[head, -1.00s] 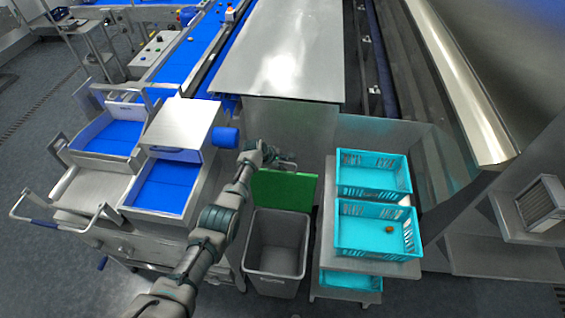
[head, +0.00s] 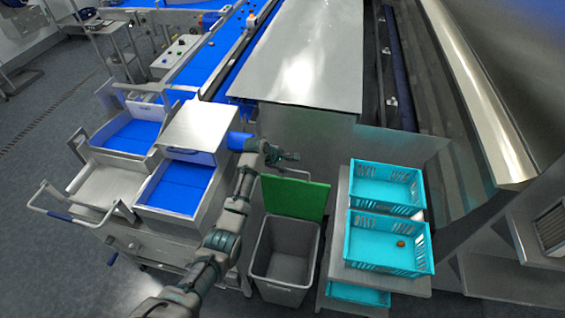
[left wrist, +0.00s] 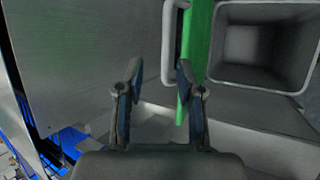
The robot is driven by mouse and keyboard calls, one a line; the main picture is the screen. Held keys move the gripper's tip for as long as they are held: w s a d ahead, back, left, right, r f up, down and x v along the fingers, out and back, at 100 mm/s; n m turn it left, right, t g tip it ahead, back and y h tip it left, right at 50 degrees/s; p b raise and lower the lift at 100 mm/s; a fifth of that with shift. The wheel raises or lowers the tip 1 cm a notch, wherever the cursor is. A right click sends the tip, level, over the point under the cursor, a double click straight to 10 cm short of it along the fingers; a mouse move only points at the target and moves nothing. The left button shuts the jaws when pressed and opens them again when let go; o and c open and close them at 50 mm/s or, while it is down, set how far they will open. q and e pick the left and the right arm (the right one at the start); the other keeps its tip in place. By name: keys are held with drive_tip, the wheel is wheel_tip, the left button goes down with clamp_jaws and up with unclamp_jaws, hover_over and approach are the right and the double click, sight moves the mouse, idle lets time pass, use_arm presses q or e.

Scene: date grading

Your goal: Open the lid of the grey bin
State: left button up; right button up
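The grey bin (head: 285,266) stands on the floor below the middle of the head view, its mouth uncovered. Its green lid (head: 296,198) stands upright along the bin's far edge. In the left wrist view the lid (left wrist: 196,45) shows edge-on beside the bin's open mouth (left wrist: 262,45). A pale handle bar (left wrist: 169,45) runs along the lid's outer side. My left gripper (head: 290,157) is just above and behind the lid's top. In the left wrist view its two fingers (left wrist: 157,90) are apart with nothing held. My right gripper is not in view.
Turquoise crates (head: 385,248) stand on a rack (head: 335,235) right of the bin. A steel cart with blue-lined trays (head: 175,187) is on the left, close to my left arm. A large steel panel (head: 305,55) rises behind the lid.

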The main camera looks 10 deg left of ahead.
use_arm(q)
drive_tip(key=v, duration=0.3)
drive_tip(key=shift+s+a+r, duration=0.1)
drive_tip(key=shift+s+r, duration=0.05)
drive_tip(key=shift+r, duration=0.1)
drive_tip(key=shift+f, duration=0.1)
